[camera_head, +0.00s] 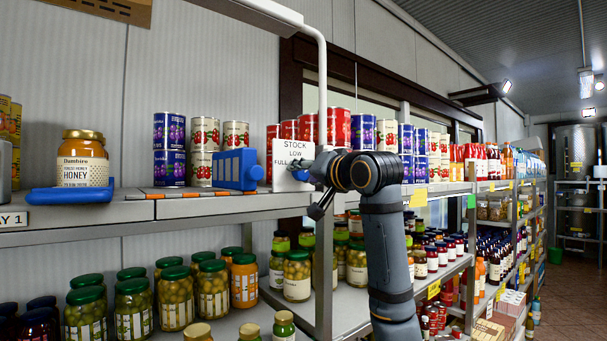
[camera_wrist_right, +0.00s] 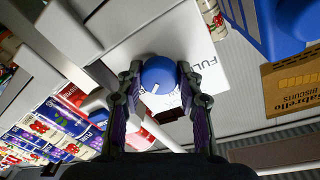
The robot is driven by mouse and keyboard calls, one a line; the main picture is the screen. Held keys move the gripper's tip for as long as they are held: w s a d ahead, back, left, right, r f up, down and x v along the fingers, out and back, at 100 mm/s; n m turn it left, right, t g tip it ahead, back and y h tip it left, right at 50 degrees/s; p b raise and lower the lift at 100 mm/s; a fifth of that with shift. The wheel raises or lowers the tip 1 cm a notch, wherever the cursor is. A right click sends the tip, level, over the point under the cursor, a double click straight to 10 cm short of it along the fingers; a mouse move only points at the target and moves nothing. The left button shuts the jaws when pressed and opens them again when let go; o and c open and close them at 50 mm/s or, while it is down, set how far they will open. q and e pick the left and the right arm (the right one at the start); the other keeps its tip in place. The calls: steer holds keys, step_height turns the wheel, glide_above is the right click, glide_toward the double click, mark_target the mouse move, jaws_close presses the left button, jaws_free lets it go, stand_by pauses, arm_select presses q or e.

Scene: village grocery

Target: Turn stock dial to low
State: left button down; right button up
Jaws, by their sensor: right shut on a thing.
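The white stock card (camera_head: 290,160) stands at the shelf's front, with STOCK, LOW and FULL printed on it. It also shows in the wrist view (camera_wrist_right: 208,72), where FULL can be read along one edge. The round blue stock dial (camera_wrist_right: 158,73) has a white pointer mark toward its lower left in that view. My right gripper (camera_wrist_right: 159,78) is shut on the dial, one finger on each side. In the head view my right gripper (camera_head: 318,170) reaches the card from the right and mostly hides the dial. My left gripper is not in view.
A honey jar (camera_head: 82,160) stands on a blue holder (camera_head: 70,196) at left. A blue block-like object (camera_head: 236,169) is left of the card. Cans (camera_head: 170,150) line the shelf behind, and olive jars (camera_head: 175,297) fill the shelf below. A white post (camera_head: 322,90) rises close by.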

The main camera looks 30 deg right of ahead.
steer(key=shift+f+n, duration=0.1)
steer(key=shift+n, duration=0.6)
steer(key=n, duration=0.3)
steer(key=shift+n, duration=0.4)
steer(key=n+y+p, duration=0.1)
steer(key=n, duration=0.5)
steer(key=shift+f+t, duration=0.1)
steer(key=shift+t, duration=0.3)
steer(key=o, duration=1.2)
steer(key=shift+s, duration=0.15)
steer(key=shift+c, duration=0.2)
